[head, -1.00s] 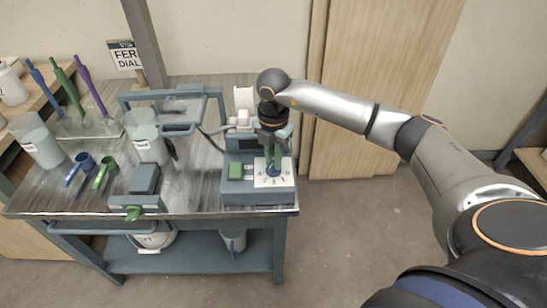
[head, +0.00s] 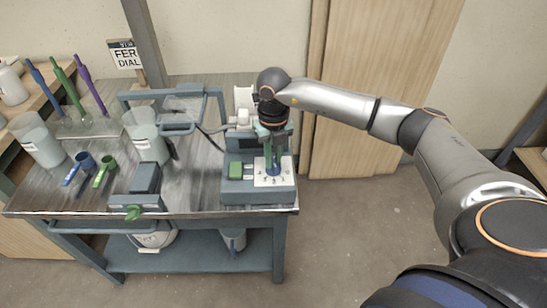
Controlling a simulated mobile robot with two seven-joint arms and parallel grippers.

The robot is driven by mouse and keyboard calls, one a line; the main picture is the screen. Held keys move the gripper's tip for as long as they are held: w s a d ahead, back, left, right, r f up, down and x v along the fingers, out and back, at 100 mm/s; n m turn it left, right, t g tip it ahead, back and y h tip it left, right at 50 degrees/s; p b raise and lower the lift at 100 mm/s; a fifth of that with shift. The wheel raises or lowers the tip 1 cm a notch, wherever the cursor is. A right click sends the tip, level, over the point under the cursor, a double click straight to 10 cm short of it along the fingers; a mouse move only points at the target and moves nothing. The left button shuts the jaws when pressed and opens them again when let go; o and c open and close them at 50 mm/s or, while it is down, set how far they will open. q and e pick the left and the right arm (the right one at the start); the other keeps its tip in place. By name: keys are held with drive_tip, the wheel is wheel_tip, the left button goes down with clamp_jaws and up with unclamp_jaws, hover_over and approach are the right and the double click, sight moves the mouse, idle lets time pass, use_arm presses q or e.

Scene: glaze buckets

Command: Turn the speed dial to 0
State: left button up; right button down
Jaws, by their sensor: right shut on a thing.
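The speed dial (head: 274,169) is a small blue knob on a white marked plate (head: 266,181) on the front right of the grey control box (head: 258,197). My right gripper (head: 273,160) points down over the plate and is shut on the dial. The gripper and hand hide most of the dial, and the marks are too small to read. A green button (head: 235,170) sits on the box left of the plate. My left gripper is not in view.
The box stands at the right end of a metal-topped cart (head: 196,190). A grey frame (head: 190,92), a clear bucket (head: 146,135), blue and green scoops (head: 105,168) and a grey block (head: 144,179) stand to the left. Floor right of the cart is clear.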

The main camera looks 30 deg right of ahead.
drive_tip(key=n, duration=0.3)
drive_tip(key=shift+n, duration=0.4)
drive_tip(key=n, duration=0.2)
drive_tip(key=shift+n+b, duration=0.35)
drive_tip(key=shift+n, duration=0.05)
drive_tip(key=n, duration=0.4)
drive_tip(key=shift+n+b, duration=0.35)
drive_tip(key=shift+n, duration=0.45)
drive_tip(key=c, duration=0.8)
unclamp_jaws()
drive_tip(key=shift+c, duration=0.2)
wheel_tip(320, 180, up, 13)
drive_tip(key=shift+f+p, duration=0.2)
drive_tip(key=shift+p, duration=0.25)
